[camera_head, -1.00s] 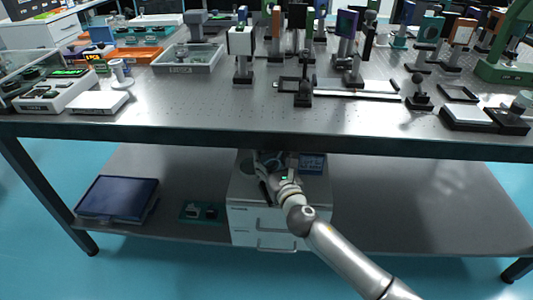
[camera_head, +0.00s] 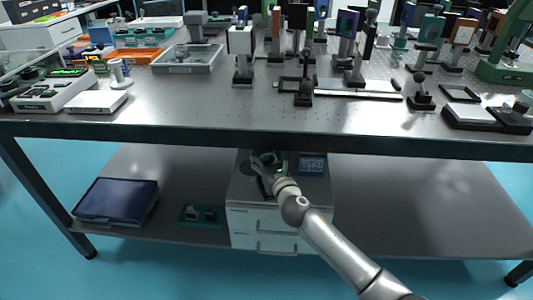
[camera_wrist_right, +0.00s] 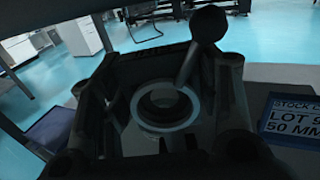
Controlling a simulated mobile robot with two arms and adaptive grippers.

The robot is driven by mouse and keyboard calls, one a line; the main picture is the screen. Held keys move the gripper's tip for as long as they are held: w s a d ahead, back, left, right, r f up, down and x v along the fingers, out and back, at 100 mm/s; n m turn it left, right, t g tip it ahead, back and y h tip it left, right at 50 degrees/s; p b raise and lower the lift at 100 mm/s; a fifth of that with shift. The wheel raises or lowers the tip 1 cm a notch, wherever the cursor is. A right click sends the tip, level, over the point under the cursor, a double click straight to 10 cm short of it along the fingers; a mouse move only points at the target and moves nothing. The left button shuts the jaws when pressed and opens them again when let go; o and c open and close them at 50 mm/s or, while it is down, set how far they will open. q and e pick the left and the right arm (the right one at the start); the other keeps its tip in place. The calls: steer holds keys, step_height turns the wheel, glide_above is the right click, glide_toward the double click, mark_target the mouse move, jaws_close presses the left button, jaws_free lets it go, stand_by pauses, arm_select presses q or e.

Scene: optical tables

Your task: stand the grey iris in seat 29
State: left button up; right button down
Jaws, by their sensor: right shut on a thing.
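My right gripper (camera_head: 267,163) is under the table's front edge, over the top of a white drawer cabinet (camera_head: 255,218) on the lower shelf. In the right wrist view its dark fingers (camera_wrist_right: 165,95) are shut on the grey iris (camera_wrist_right: 165,128), a ring with an open middle. A thin stem with a dark ball end (camera_wrist_right: 208,23) shows beside the ring; I cannot tell whether it belongs to the iris. In the head view the held iris is too small and dark to make out. I cannot pick out seat 29. My left gripper is not in view.
The table top (camera_head: 220,118) is close above the gripper and carries several mounted optics. A blue stock sign (camera_head: 312,164) stands on the cabinet, right of the gripper. A dark blue case (camera_head: 115,201) lies at the shelf's left. The shelf's right side is clear.

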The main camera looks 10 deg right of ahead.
steer(key=c, duration=0.5)
jaws_free()
steer(key=shift+r, duration=0.15)
